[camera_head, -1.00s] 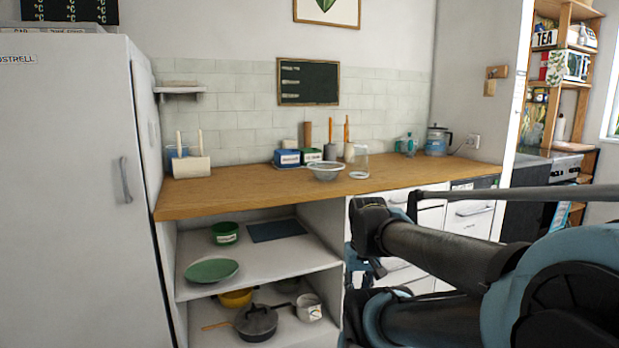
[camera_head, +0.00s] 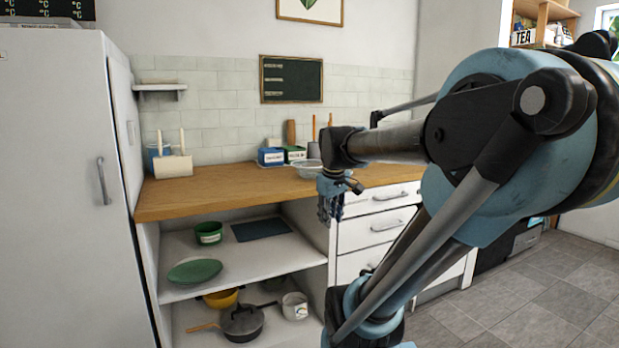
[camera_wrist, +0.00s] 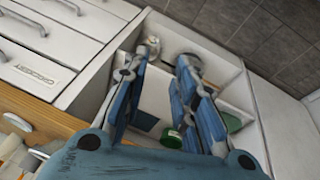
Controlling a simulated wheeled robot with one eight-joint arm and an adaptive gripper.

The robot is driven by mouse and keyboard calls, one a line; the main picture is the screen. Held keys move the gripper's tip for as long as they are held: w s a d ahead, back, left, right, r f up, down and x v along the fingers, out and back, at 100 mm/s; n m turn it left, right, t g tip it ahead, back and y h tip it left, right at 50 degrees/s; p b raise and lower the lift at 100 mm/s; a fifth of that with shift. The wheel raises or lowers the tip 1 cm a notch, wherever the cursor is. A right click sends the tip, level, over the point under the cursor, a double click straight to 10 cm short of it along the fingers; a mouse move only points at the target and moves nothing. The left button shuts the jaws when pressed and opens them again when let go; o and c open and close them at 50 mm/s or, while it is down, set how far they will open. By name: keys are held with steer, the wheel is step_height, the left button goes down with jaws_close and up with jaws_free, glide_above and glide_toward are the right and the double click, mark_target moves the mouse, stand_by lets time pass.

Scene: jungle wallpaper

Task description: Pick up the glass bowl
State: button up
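The glass bowl (camera_head: 306,170) is a shallow clear bowl upright on the wooden counter, in front of the blue and green boxes. My arm hides its right part in the head view. My gripper (camera_head: 330,212) hangs at the counter's front edge, to the right of and nearer than the bowl. In the wrist view my gripper (camera_wrist: 165,58) is open, with nothing between its fingers, and points down past the counter towards the open shelves. A clear round rim shows at the wrist view's lower left; I cannot tell whether it is the bowl.
The wooden counter (camera_head: 215,187) is clear at its middle. A blue box (camera_head: 271,157) and a green box (camera_head: 294,154) stand behind the bowl. Open shelves below hold a green bowl (camera_head: 208,233), a green plate (camera_head: 194,271) and a pan (camera_head: 242,322). A fridge (camera_head: 62,200) stands left.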

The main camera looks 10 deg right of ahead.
steer(key=w+r+n+t, duration=0.1)
steer(key=w+r+n, duration=0.2)
steer(key=w+r, duration=0.45)
steer(key=w+r+n+t, duration=0.1)
steer(key=w+r+n, duration=0.25)
steer(key=w, duration=0.65)
steer(key=n, duration=0.4)
glide_toward(310, 170)
steer(key=shift+t, duration=0.4)
steer(key=x, duration=0.4)
steer(key=shift+w+a+f, duration=0.2)
steer(key=shift+f, duration=0.1)
steer(key=shift+s+d+x, duration=0.1)
steer(key=shift+x, duration=1.35)
steer(key=shift+s+d+x, duration=0.1)
steer(key=shift+s+x, duration=0.05)
steer(key=shift+x, duration=1.25)
steer(key=shift+f, duration=0.1)
jaws_close()
